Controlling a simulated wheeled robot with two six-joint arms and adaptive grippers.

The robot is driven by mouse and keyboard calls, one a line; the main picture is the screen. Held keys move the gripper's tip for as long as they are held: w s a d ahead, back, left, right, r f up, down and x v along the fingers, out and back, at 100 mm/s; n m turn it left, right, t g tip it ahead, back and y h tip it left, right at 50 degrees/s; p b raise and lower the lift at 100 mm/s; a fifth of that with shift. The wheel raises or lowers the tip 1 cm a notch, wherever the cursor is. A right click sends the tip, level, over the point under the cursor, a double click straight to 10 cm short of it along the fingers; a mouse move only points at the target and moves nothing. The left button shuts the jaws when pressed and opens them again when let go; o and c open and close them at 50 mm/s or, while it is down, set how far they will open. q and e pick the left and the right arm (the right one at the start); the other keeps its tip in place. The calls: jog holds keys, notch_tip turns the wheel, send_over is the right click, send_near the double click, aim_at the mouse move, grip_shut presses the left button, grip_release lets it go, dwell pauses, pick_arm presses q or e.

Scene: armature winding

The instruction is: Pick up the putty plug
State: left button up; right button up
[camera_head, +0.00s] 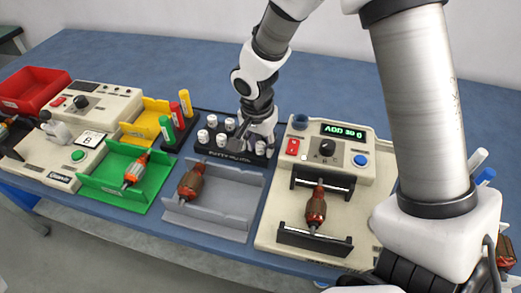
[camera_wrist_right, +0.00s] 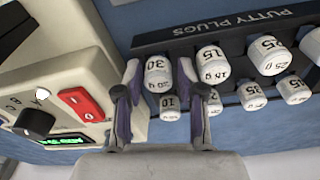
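The putty plugs are small white cylinders with black numbers. They stand in a black rack marked PUTTY PLUGS (camera_wrist_right: 235,27), which shows at the middle of the table in the head view (camera_head: 232,154). My right gripper (camera_wrist_right: 160,76) is open, with its fingers on either side of a plug marked 30 (camera_wrist_right: 158,72). Small gaps show between the fingers and this plug. A plug marked 10 (camera_wrist_right: 169,106) is behind it, also between the fingers. In the head view my right gripper (camera_head: 238,140) is over the rack and hides some plugs. My left gripper is not in view.
A beige weighing unit (camera_head: 275,205) with a green display stands close to the right of the rack. A grey tray (camera_head: 225,205) holding an armature lies in front. Red, yellow and green markers (camera_head: 177,115) stand left. Neighbouring plugs (camera_wrist_right: 212,64) sit close to the right finger.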

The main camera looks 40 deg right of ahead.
jog(key=shift+s+a+r, duration=0.1)
jog(key=shift+s+r, duration=0.05)
jog(key=c, duration=0.6)
jog(key=shift+c, duration=0.2)
